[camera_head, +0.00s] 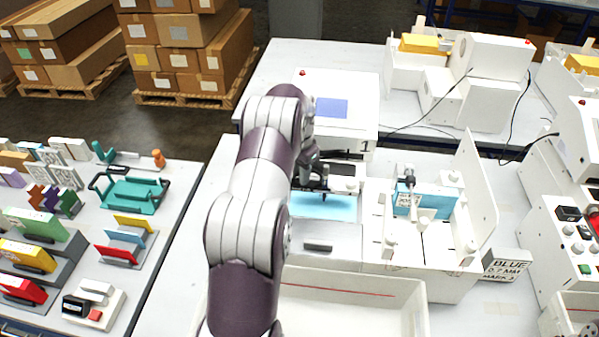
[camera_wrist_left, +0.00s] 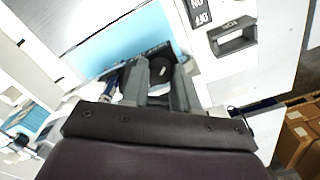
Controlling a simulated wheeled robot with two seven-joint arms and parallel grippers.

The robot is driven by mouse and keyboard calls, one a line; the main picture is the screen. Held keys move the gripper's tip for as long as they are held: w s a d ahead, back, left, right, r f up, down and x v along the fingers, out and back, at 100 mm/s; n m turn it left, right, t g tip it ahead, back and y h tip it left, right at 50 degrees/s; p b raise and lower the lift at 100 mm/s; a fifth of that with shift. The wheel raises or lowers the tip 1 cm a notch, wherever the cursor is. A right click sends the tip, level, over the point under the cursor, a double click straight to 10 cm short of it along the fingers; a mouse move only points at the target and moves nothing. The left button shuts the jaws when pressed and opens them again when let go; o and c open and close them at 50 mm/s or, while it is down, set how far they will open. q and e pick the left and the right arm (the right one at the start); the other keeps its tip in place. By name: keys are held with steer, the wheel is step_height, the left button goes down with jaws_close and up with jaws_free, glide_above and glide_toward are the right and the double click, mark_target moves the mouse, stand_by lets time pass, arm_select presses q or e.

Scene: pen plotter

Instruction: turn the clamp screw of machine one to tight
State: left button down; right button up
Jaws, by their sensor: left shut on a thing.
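Machine one (camera_head: 340,95) is a white box with a blue screen and a "1" label, and a light blue sheet (camera_head: 322,207) lies on its bed. My left gripper (camera_head: 318,182) is at the machine's front, above the sheet, partly hidden by my arm in the head view. In the left wrist view, my left gripper (camera_wrist_left: 158,76) has its fingers on both sides of a dark round knob (camera_wrist_left: 160,68) with a white mark, which looks like the clamp screw. The gripper is shut on it. Its angle against any tight mark cannot be read. My right gripper is not in view.
A white open fixture (camera_head: 425,235) with a blue piece stands right of the machine. A sign reading "BLUE 0.7 MM MARK 2" (camera_head: 505,265) is beyond it. A white tray (camera_head: 412,295) lies in front. A side table (camera_head: 165,235) at left holds several coloured parts.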

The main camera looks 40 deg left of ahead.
arm_select(q)
steer(key=c, duration=0.8)
jaws_free()
steer(key=shift+c, duration=0.2)
step_height(320, 180, up, 13)
steer(key=p, duration=1)
steer(key=shift+f, duration=0.15)
